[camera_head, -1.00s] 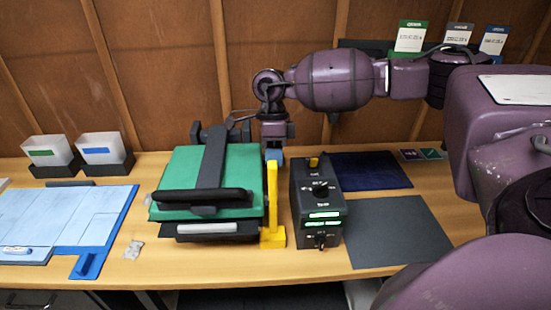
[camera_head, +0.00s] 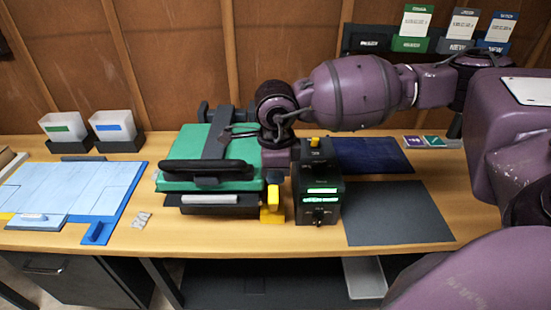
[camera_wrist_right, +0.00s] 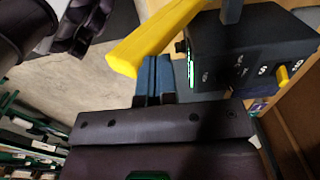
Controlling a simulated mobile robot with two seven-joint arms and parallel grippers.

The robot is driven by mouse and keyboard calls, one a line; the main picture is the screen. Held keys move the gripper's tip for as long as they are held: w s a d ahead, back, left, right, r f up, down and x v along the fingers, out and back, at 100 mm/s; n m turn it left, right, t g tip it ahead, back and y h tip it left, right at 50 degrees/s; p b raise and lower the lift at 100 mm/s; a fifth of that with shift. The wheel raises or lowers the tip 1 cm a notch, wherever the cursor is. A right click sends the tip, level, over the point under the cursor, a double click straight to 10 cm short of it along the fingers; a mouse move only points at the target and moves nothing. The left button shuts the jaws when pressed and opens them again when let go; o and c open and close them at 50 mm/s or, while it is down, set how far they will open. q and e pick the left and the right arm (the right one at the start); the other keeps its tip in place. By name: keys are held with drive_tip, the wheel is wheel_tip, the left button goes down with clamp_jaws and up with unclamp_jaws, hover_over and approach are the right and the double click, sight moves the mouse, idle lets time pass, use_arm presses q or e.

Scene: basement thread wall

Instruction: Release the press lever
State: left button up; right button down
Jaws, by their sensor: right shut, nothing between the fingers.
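The press (camera_head: 185,185) has a green top and a black cross handle (camera_head: 207,171). At its right front is a yellow lever (camera_head: 271,205), which looks short from the head view. In the right wrist view the yellow lever (camera_wrist_right: 165,32) runs diagonally past my fingertips. My right gripper (camera_head: 274,178) is over the lever's upper end. Its blue fingertips (camera_wrist_right: 154,75) are together, with nothing between them, close to or touching the lever; I cannot tell which. My left gripper is not in view.
A black control box (camera_head: 318,185) with green lit displays stands just right of the lever, close to my right gripper. A dark grey mat (camera_head: 397,213) and navy cloth (camera_head: 370,154) lie further right. A blue board (camera_head: 75,190) and two white bins (camera_head: 112,124) are at left.

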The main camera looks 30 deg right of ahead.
drive_tip(key=shift+s+a+f, duration=0.35)
drive_tip(key=shift+s+f, duration=0.05)
drive_tip(key=shift+s, duration=0.2)
drive_tip(key=shift+s+a+f, duration=0.35)
drive_tip(key=shift+s, duration=0.2)
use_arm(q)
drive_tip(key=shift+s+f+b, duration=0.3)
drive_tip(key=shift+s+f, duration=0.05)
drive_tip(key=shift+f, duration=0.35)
use_arm(e)
drive_tip(key=shift+s+a+f, duration=0.1)
drive_tip(key=shift+s+f, duration=0.2)
drive_tip(key=w+r, duration=0.1)
drive_tip(key=w+d+r, duration=0.1)
drive_tip(key=w+r, duration=0.1)
drive_tip(key=shift+w+d+r, duration=0.25)
drive_tip(key=shift+d+r, duration=0.1)
drive_tip(key=shift+d, duration=0.05)
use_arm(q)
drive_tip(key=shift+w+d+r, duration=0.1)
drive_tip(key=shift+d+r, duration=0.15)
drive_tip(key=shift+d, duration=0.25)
use_arm(e)
wheel_tip(320, 180, up, 9)
drive_tip(key=s, duration=0.1)
drive_tip(key=shift+s+a+r, duration=0.2)
drive_tip(key=shift+s+a, duration=0.2)
drive_tip(key=shift+a, duration=0.05)
